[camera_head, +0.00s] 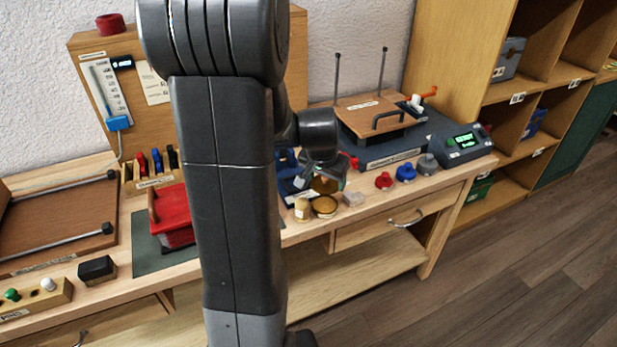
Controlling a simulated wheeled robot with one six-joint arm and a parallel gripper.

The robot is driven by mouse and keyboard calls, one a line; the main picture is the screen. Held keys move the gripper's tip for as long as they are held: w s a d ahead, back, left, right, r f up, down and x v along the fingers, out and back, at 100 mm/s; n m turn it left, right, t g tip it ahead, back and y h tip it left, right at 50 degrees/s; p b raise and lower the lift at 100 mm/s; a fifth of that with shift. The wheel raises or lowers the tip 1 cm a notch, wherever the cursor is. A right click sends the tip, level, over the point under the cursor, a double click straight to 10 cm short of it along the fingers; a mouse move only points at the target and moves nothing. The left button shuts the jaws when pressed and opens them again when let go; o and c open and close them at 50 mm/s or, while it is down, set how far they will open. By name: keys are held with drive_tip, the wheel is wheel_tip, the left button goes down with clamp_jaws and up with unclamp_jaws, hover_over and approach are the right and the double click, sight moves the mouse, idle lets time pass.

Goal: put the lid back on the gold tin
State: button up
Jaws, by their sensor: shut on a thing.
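My gripper (328,178) is low over the workbench, partly hidden behind my own arm. It is shut on a gold round lid (324,187), which seems slightly tilted. The gold tin (324,208) stands on the bench just below and in front of the lid. The lid appears above the tin and apart from it, but the exact gap is hard to tell.
A small tan jar (302,209) stands close left of the tin. A pale block (353,199) is close to its right. Red (384,181), blue (405,173) and grey (428,164) knobbed pieces stand further right. A red box (172,215) is left of my arm.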

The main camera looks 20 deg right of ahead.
drive_tip(key=shift+f+b, duration=1.8)
drive_tip(key=shift+f, duration=0.85)
drive_tip(key=shift+f+b, duration=0.6)
drive_tip(key=shift+f, duration=0.05)
drive_tip(key=shift+f+b, duration=0.15)
drive_tip(key=shift+b, duration=0.5)
drive_tip(key=o, duration=1.2)
drive_tip(key=shift+c, duration=0.2)
drive_tip(key=shift+r, duration=0.2)
drive_tip(key=shift+r+p, duration=2.55)
drive_tip(key=shift+r, duration=0.85)
drive_tip(key=shift+c, duration=0.2)
